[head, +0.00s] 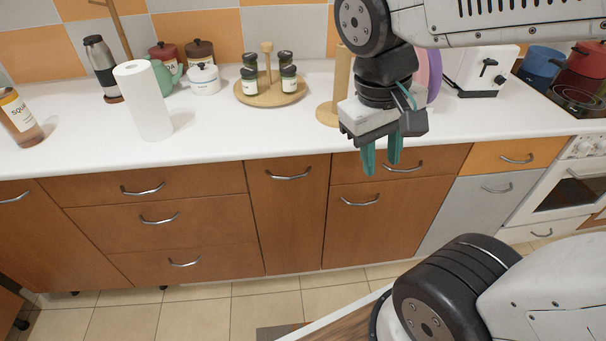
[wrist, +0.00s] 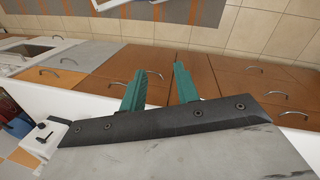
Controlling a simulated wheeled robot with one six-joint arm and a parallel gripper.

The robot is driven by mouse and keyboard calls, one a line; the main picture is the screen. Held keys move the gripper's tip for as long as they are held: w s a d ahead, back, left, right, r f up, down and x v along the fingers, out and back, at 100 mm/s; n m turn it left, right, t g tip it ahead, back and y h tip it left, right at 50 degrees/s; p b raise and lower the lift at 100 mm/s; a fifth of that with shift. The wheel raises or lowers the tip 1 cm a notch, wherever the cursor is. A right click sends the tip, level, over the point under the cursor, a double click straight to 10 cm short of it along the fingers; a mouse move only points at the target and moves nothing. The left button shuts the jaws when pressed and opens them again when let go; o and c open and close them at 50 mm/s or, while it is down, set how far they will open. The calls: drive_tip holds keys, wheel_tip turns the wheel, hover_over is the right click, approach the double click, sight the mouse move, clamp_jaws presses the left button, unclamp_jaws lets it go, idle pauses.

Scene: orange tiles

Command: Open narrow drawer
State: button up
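The narrow drawer (head: 287,222) has a tall brown wooden front in the row of cabinets under the counter. Its curved silver handle (head: 288,174) is near the top of the front. The front looks flush with its neighbours, so the drawer is shut. My gripper (head: 382,167) is to the right of that handle, pointing down in front of the counter edge. Its two teal fingers are apart with nothing between them. They also show in the wrist view (wrist: 159,82), over brown cabinet fronts. I cannot tell for certain which front there is the narrow drawer.
A wide drawer stack (head: 205,220) is left of the narrow drawer. A small drawer and a larger front (head: 385,222) are on its right. The white counter (head: 210,135) holds a paper towel roll (head: 145,100) and a round jar tray (head: 270,94).

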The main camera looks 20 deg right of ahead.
drive_tip(key=w+f+g+h, duration=0.2)
drive_tip(key=w+f+h, duration=0.35)
drive_tip(key=w, duration=0.35)
drive_tip(key=n+t+h, duration=0.7)
drive_tip(key=t, duration=0.3)
approach(291, 178)
drive_tip(key=x, duration=1)
drive_tip(key=shift+w+d+f, duration=0.1)
drive_tip(key=shift+w+f, duration=0.05)
drive_tip(key=shift+w, duration=0.05)
clamp_jaws()
